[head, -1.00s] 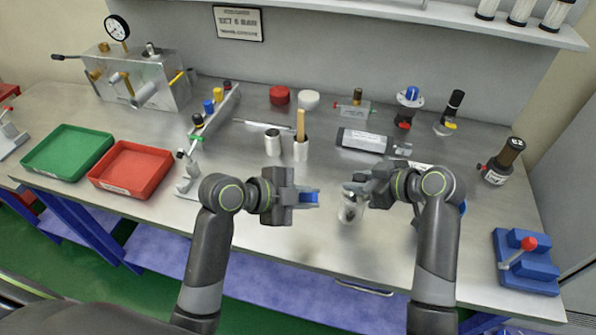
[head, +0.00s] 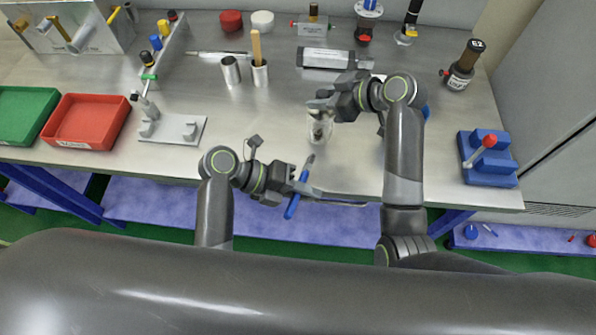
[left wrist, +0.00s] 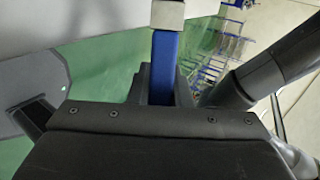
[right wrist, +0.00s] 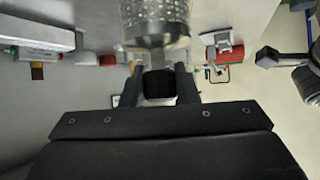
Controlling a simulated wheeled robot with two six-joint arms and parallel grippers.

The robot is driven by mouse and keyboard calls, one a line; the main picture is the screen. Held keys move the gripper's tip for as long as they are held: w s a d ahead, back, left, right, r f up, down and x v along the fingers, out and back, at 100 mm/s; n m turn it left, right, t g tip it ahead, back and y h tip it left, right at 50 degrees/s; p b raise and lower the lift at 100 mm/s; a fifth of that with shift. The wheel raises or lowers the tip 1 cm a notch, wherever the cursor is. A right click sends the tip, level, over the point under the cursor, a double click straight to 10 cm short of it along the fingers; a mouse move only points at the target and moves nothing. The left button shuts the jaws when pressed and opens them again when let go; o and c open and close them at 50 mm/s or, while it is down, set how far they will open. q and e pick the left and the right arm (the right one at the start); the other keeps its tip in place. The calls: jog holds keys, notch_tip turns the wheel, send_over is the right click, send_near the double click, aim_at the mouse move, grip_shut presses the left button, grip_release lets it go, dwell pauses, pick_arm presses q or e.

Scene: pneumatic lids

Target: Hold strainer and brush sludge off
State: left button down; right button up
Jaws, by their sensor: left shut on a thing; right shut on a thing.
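My left gripper (head: 301,181) is shut on a blue-handled brush (head: 292,207), held tilted near the table's front edge. In the left wrist view the blue handle (left wrist: 165,65) runs up from the jaws to a metal ferrule; the bristles are out of view. My right gripper (head: 328,98) is shut on the strainer (head: 319,128), a small see-through cylinder above the table. In the right wrist view the strainer (right wrist: 155,14) shows perforated mesh with a plain band. Something dark shows in it in the head view; I cannot tell whether it is sludge. Brush and strainer are apart.
Two metal cups (head: 231,71) stand behind, one with a wooden stick. A red tray (head: 85,122) and a green tray (head: 24,115) are at left. A blue clamp block (head: 487,160) is at right.

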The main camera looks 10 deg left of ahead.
aim_at(310, 167)
pick_arm(q)
jog(key=shift+m, duration=0.4)
jog(key=shift+w+d+f, duration=0.1)
jog(key=shift+w+d, duration=0.05)
jog(key=shift+w, duration=1.05)
jog(key=shift+w+d, duration=0.1)
jog(key=shift+w, duration=1.1)
jog(key=shift+w, duration=0.75)
jog(key=shift+r, duration=0.6)
jog(key=shift+r, duration=0.2)
jog(key=shift+r, duration=0.4)
jog(key=shift+f, duration=0.65)
